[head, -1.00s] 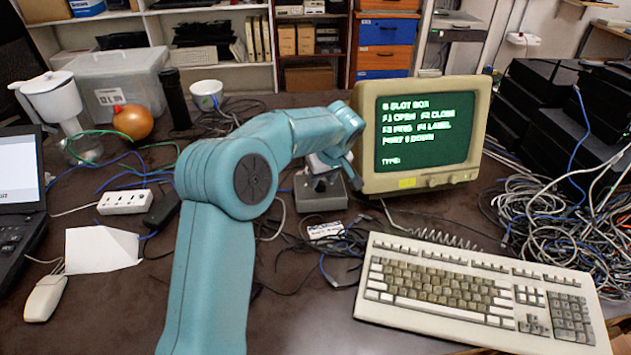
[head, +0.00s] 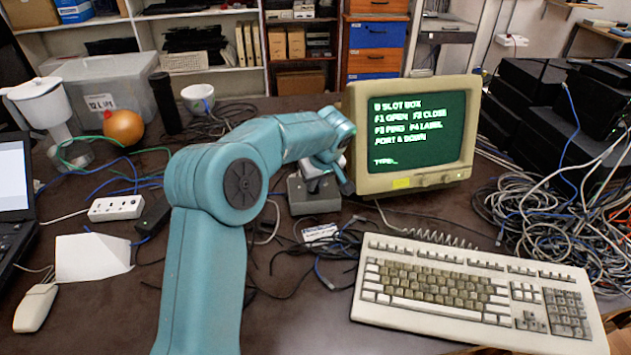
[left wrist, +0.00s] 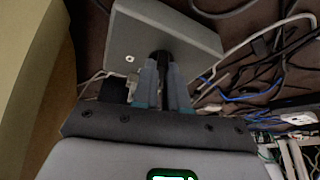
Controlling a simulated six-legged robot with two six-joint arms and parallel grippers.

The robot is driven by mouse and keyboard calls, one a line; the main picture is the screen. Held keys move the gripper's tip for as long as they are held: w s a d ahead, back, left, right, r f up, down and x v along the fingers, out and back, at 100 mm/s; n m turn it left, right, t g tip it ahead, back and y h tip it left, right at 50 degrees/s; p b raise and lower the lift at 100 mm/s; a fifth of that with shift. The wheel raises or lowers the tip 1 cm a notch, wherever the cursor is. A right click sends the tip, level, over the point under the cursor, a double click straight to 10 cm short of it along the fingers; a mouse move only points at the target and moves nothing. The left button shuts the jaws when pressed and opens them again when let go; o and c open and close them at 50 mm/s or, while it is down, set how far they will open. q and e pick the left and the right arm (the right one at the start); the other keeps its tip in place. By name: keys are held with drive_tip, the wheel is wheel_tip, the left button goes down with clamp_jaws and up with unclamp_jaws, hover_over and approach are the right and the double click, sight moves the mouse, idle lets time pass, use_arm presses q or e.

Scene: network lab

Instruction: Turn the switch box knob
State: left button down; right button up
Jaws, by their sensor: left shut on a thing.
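The switch box (head: 314,205) is a small grey box on the dark table, left of the terminal. My left gripper (head: 325,182) is at its top, reached over by my teal arm, which hides part of it. In the left wrist view the grey box (left wrist: 150,28) lies beyond the fingertips, and its black knob (left wrist: 161,57) sits between them. My left gripper (left wrist: 163,76) is shut on the knob there. How far the knob is turned cannot be read. My right gripper is not in view.
A beige terminal (head: 474,100) with a green screen stands close right of the box, and a keyboard (head: 470,322) lies in front. Loose cables (head: 345,245) lie around the box. A power strip (head: 116,208), mouse (head: 35,308) and laptop (head: 12,180) are at left.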

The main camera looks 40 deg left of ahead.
use_arm(q)
drive_tip(key=shift+a+m+t+b, duration=0.15)
drive_tip(key=shift+m+t+b, duration=0.25)
drive_tip(key=shift+m, duration=0.6)
drive_tip(key=shift+s+m, duration=0.15)
drive_tip(key=shift+m, duration=0.55)
drive_tip(key=shift+a+r+m+t+h, duration=0.15)
drive_tip(key=shift+m+t+h, duration=0.4)
drive_tip(key=shift+m, duration=0.55)
drive_tip(key=shift+m+t+h+p, duration=0.25)
drive_tip(key=shift+m+p, duration=0.3)
drive_tip(key=shift+m, duration=0.25)
drive_tip(key=c, duration=1.2)
unclamp_jaws()
drive_tip(key=shift+o, duration=0.2)
